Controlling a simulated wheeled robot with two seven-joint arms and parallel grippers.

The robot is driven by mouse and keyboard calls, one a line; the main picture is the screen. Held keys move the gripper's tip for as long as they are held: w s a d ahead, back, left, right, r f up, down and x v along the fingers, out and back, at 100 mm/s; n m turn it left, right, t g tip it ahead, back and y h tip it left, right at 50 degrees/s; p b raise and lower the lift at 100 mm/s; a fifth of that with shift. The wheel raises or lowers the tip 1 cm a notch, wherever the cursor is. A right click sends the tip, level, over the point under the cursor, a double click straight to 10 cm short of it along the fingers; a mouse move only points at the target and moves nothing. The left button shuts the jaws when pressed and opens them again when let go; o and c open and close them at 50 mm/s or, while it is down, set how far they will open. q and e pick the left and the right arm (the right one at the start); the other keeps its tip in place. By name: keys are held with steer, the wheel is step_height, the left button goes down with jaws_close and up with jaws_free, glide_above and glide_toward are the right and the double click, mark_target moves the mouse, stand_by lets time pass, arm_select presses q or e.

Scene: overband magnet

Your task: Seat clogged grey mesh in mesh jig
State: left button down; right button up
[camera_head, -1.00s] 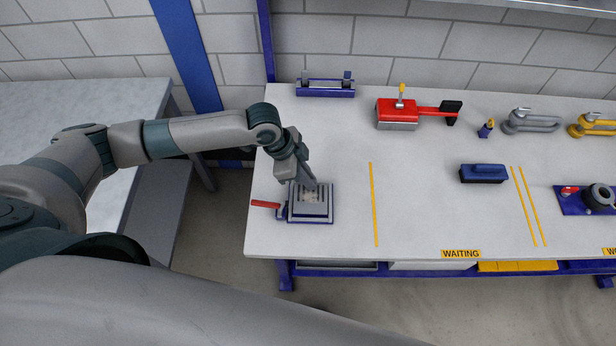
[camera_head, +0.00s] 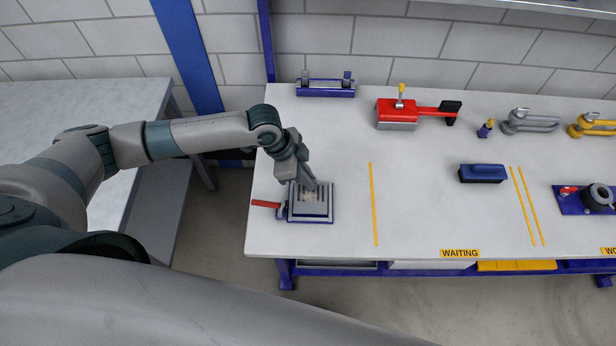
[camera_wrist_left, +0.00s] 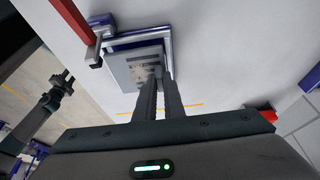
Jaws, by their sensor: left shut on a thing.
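The clogged grey mesh (camera_head: 311,196) is a small square grey plate with slots and pale beige clogging in its middle. My left gripper (camera_head: 310,186) is shut on it from above; its two fingers meet the plate in the left wrist view (camera_wrist_left: 158,74). The mesh jig (camera_head: 291,218) is a square frame with a blue base and a red handle (camera_head: 265,204) on its left. The mesh (camera_wrist_left: 137,70) lies over the jig (camera_wrist_left: 126,40). I cannot tell whether it touches the jig's bottom. What looks like my right gripper (camera_wrist_left: 61,79) shows small and dark in the wrist view.
A red clamp (camera_head: 397,112), a blue fixture (camera_head: 325,88) and grey and yellow clamps stand along the back. A dark blue block (camera_head: 482,174) lies to the right. The table (camera_head: 420,205) is clear between the jig and that block.

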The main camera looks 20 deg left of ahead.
arm_select(q)
steer(key=shift+f+b, duration=0.3)
steer(key=shift+f, duration=0.5)
steer(key=c, duration=1.8)
jaws_free()
steer(key=shift+o, duration=0.2)
steer(key=shift+r, duration=0.1)
steer(key=shift+a+r, duration=0.2)
steer(key=shift+r, duration=0.2)
steer(key=b+v, duration=0.4)
steer(key=v, duration=1.2)
steer(key=shift+r, duration=0.25)
steer(key=shift+s+f, duration=0.1)
steer(key=shift+s, duration=0.1)
